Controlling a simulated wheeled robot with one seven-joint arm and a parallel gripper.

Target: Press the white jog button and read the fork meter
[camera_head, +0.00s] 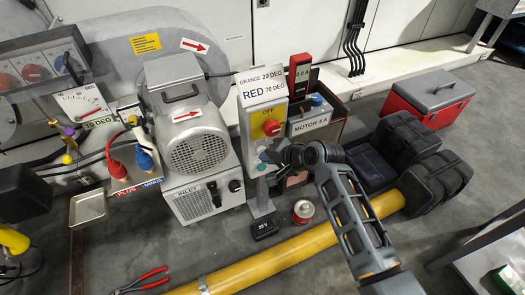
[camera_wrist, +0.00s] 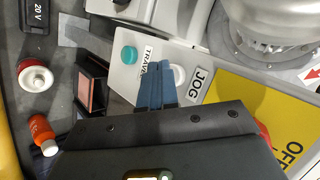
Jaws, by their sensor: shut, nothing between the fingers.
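The control post (camera_head: 258,127) has a yellow plate, a red knob (camera_head: 271,127) at OFF and a teal button (camera_head: 262,167). In the wrist view the teal button (camera_wrist: 130,53) sits beside the TRAVEL label, and the white jog button (camera_wrist: 179,75) sits between TRAVEL and the JOG label (camera_wrist: 201,84). My gripper (camera_head: 270,158) is shut and empty at the panel's lower part. Its blue fingers (camera_wrist: 154,84) partly cover the TRAVEL label, just beside the white button; I cannot tell whether they touch. The red fork meter (camera_head: 299,72) stands behind the post; its display seems to read 0.0 A.
A MOTOR 4 A label (camera_head: 312,123) is right of the post. A grey motor (camera_head: 197,150) stands left.

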